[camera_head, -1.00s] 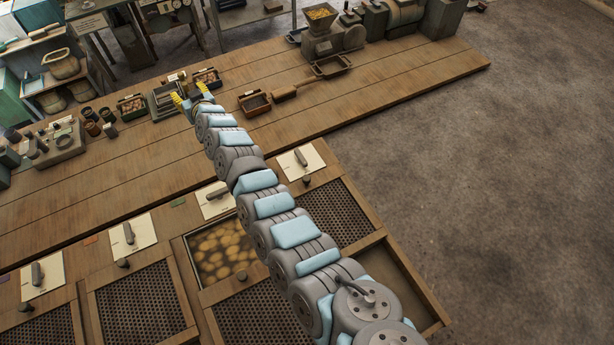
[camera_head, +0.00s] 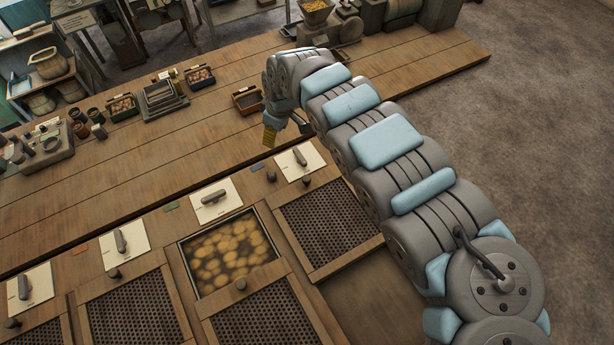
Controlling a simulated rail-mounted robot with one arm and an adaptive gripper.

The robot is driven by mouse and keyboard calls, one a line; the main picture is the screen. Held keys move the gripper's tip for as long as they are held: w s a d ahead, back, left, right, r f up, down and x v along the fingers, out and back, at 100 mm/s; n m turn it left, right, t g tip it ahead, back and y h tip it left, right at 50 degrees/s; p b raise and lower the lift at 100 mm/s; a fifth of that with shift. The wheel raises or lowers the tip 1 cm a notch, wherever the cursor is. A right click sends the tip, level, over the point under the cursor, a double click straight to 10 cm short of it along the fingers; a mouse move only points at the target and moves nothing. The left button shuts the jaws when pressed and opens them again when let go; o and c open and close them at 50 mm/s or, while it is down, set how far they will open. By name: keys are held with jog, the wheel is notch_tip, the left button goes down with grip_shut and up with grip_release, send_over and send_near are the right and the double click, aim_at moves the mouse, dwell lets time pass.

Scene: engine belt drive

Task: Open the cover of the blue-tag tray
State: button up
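The blue-tag tray appears to be the rightmost one in the row. A small dark bluish tag (camera_head: 257,167) lies left of its white handle plate (camera_head: 300,163), but its colour is hard to make out. Its perforated cover (camera_head: 325,225) lies over the upper part of its frame, with a dark knob (camera_head: 307,181) at the top edge. An empty recess shows below the cover, partly behind my arm. My gripper (camera_head: 285,132) hangs above the planks, up and left of that plate, touching nothing visible. A yellow fingertip and a darker finger look spread apart, with nothing between them.
The neighbouring tray stands open with yellowish round pieces (camera_head: 228,250) inside, and its mesh cover (camera_head: 262,320) lies below. A green tag (camera_head: 171,207) and an orange tag (camera_head: 80,248) mark other trays. Bins and parts line the bench's back; its middle planks are clear.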

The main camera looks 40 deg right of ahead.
aim_at(307, 178)
jog(key=s+d+f+g, duration=0.1)
jog(key=s+d+g, duration=0.25)
jog(key=s, duration=0.55)
jog(key=shift+t, duration=0.35)
jog(key=f, duration=1.3)
jog(key=shift+w, duration=0.3)
jog(key=shift+s+f, duration=0.1)
jog(key=shift+f, duration=2.1)
grip_shut()
